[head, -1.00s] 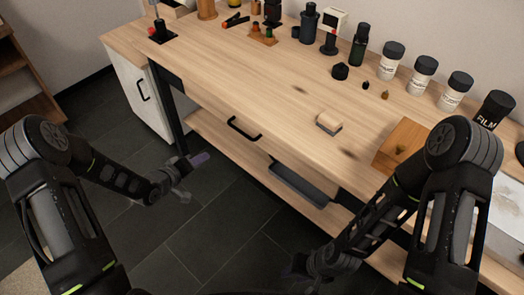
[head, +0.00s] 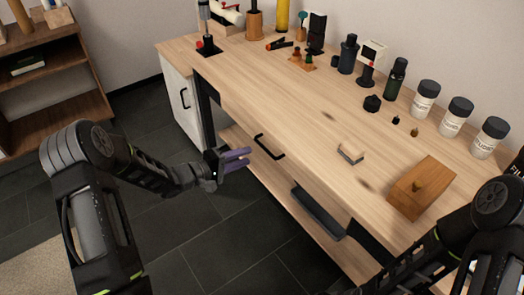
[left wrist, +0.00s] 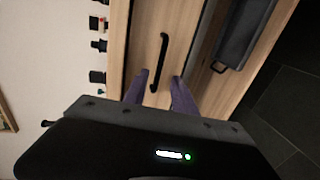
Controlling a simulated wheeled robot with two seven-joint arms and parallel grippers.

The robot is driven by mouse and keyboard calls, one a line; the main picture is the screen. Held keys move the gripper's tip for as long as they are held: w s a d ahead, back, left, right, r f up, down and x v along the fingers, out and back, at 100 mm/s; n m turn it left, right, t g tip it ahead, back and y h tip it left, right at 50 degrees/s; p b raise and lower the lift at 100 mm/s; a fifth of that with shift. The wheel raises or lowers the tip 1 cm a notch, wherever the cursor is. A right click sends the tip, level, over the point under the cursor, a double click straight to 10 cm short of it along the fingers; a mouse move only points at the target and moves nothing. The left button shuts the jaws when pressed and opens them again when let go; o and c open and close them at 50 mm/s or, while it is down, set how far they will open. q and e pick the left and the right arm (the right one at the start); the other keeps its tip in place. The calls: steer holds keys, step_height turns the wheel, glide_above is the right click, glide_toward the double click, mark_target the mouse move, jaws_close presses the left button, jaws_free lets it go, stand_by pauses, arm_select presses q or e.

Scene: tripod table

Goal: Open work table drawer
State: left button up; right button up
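The wooden work table (head: 290,110) has a drawer front with a black bar handle (head: 268,147). The drawer looks closed. My left gripper (head: 237,160) is in front of the drawer, a little left of the handle and apart from it. Its two purple fingers are spread and empty. In the left wrist view the handle (left wrist: 159,62) lies just beyond the open fingers (left wrist: 157,90), nearly in line with the gap between them. My right arm shows at the lower right, but its gripper is out of the picture.
A dark tray (head: 318,213) sits on the lower shelf. A white cabinet with a black handle (head: 184,98) stands at the table's left end. A brush (head: 350,153), a wooden box (head: 420,187) and several bottles are on the tabletop. The floor before the table is clear.

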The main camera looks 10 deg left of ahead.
arm_select(q)
steer(key=x, duration=0.7)
steer(key=shift+w+d, duration=0.2)
steer(key=shift+w, duration=0.05)
steer(key=shift+f, duration=0.1)
jaws_close()
stand_by(1.1)
